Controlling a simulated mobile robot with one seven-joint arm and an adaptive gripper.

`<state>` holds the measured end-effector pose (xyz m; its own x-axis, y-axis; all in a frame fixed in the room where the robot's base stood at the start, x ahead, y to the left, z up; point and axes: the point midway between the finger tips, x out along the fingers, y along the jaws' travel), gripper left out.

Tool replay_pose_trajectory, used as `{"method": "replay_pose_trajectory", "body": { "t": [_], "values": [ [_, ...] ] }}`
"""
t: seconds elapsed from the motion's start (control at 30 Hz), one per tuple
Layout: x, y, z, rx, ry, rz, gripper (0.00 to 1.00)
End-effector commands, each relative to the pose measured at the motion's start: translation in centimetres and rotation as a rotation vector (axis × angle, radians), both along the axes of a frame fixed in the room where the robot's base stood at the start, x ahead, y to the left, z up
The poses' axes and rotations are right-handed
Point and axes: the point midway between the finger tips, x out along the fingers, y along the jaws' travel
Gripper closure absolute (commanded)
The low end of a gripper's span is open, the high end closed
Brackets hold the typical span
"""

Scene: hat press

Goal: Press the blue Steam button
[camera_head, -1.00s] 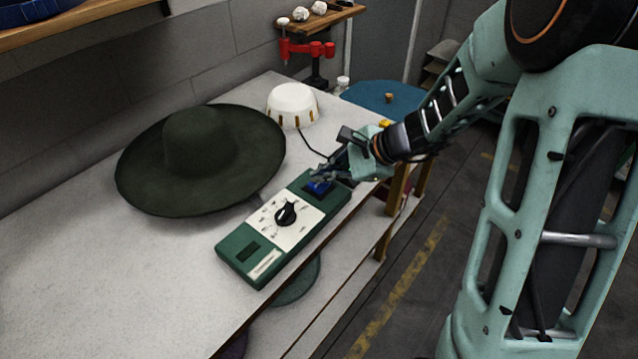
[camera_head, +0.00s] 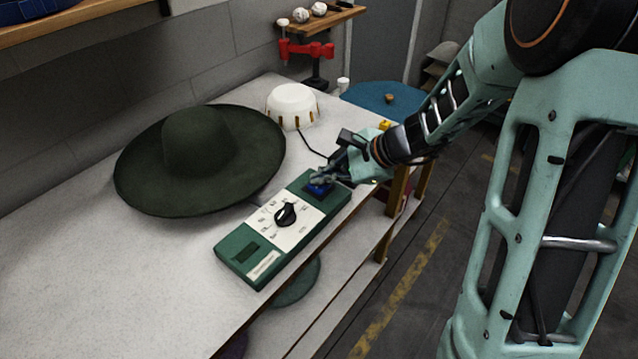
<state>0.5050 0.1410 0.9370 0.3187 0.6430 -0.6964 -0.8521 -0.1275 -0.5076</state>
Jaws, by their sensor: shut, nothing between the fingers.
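The green control box (camera_head: 240,256) lies on the pale worktop near its front edge. The blue Steam button (camera_head: 318,189) is at the box's far right end. My gripper (camera_head: 321,178) is shut and empty, with its fingertips right at the button, covering part of its top. They look in contact with it, but I cannot tell how far the button is pressed. A black knob (camera_head: 286,214) sits on the white panel in the middle of the box.
A dark green wide-brimmed hat (camera_head: 195,150) lies left of the box. A white dome (camera_head: 293,104) with a cable stands behind. A red clamp-like tool (camera_head: 306,50) is at the back. The worktop (camera_head: 110,270) is clear at front left.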

Motion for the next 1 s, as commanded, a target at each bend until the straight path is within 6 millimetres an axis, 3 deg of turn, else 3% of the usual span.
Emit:
{"method": "replay_pose_trajectory", "body": {
  "t": [0.47,1.0],
  "values": [
    [0.0,0.0,-0.2,-0.001,0.001,0.0,1.0],
    [0.0,0.0,1.6,0.0,0.001,-0.001,1.0]
  ]
}}
